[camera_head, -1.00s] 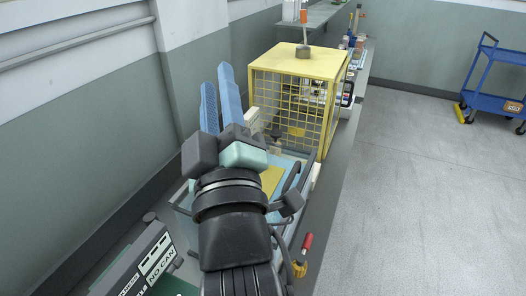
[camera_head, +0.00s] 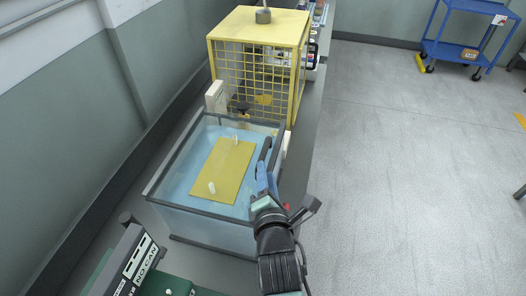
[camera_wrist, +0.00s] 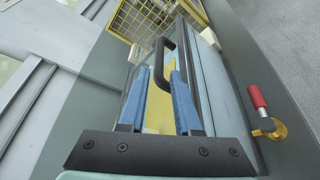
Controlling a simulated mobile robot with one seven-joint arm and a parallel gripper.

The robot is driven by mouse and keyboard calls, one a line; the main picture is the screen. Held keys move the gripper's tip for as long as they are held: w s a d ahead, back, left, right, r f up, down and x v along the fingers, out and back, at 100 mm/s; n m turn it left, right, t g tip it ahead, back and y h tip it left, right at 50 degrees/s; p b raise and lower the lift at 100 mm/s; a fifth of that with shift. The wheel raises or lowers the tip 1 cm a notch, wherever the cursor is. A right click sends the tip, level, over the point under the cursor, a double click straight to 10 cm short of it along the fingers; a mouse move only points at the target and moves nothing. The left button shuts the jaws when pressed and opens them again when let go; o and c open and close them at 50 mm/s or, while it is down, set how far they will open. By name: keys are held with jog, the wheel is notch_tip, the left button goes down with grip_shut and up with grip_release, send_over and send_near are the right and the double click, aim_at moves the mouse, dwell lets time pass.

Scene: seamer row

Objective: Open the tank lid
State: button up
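The tank (camera_head: 205,226) is a clear box with a dark rim, holding light blue liquid. A yellow plate (camera_head: 222,172) with two white pegs shows within its outline. A clear lid pane is hard to make out. A black bar handle (camera_head: 263,152) stands at the tank's right side; it also shows in the wrist view (camera_wrist: 159,62). My gripper (camera_head: 263,166) is beside this handle, blue fingers pointing forward. In the wrist view my gripper (camera_wrist: 158,76) has its fingers apart, with the handle at and beyond the fingertips. I cannot tell whether they touch it.
A yellow mesh cage (camera_head: 258,75) stands behind the tank. A red-handled valve with a yellow body (camera_wrist: 262,112) is right of my gripper. A grey-green box (camera_head: 135,262) labelled "NO CAN" is at front left. Open floor (camera_head: 400,170) lies right; a blue cart (camera_head: 462,45) is far off.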

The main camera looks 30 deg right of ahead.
aim_at(263, 152)
jog(key=x, duration=0.8)
jog(key=shift+w+p, duration=0.25)
jog(key=shift+p, duration=0.05)
jog(key=shift+c, duration=0.3)
grip_shut()
dwell(0.9)
